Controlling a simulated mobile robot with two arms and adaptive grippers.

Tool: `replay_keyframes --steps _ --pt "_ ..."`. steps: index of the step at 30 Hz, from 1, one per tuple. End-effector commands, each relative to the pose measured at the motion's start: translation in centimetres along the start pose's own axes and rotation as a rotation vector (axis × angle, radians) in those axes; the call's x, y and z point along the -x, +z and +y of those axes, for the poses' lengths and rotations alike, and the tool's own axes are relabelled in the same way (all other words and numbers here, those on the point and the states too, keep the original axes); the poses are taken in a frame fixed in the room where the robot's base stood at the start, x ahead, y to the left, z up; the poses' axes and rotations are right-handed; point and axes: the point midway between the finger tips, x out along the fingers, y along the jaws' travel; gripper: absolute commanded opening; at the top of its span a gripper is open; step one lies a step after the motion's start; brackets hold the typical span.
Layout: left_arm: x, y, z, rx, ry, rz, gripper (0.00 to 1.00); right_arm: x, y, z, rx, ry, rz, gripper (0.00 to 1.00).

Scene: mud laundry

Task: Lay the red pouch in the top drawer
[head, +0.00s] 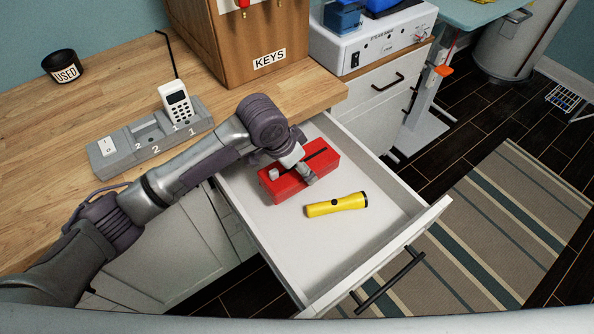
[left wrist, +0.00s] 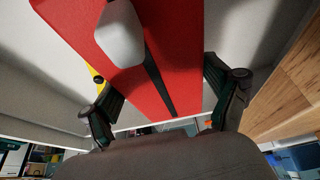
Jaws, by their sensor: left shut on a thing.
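The red pouch (head: 320,161), a boxy red block with a dark strip along its top, is inside the open top drawer (head: 365,257), toward its back. My left gripper (head: 292,174) reaches down over the pouch and is shut on it. In the left wrist view the pouch (left wrist: 165,45) lies between the two fingers, with a pale rounded part in front of it. I cannot tell whether its underside touches the drawer floor. My right gripper is not in view.
A yellow flashlight (head: 336,205) lies in the drawer just in front of the pouch. The drawer's front part is clear. The wooden counter (head: 120,80) holds a grey phone base (head: 150,135), a black cup (head: 62,66) and the KEYS cabinet (head: 240,40).

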Motion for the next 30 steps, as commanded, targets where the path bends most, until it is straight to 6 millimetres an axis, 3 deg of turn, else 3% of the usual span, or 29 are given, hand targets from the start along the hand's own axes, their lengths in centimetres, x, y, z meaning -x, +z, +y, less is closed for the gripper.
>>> replay_keyframes --steps 5,15,26,27,29,30 --pt "-1.1 -0.3 -1.6 -0.001 0.000 0.003 0.39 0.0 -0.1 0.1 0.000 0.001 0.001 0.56" --pt "-4.7 1.2 -1.6 -0.001 0.000 0.003 0.39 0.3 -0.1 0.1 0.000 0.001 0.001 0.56" --pt "-5.0 1.4 -1.6 -0.001 0.000 0.003 0.39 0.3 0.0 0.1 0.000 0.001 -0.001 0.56" --pt "-5.2 1.5 -1.6 0.000 0.000 0.001 0.90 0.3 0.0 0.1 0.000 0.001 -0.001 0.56" --pt "-5.2 1.4 -1.6 0.000 0.000 0.001 1.00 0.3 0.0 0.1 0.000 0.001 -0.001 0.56" --pt "-5.1 1.4 -1.6 0.000 0.000 0.001 1.00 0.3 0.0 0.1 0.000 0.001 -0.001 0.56"
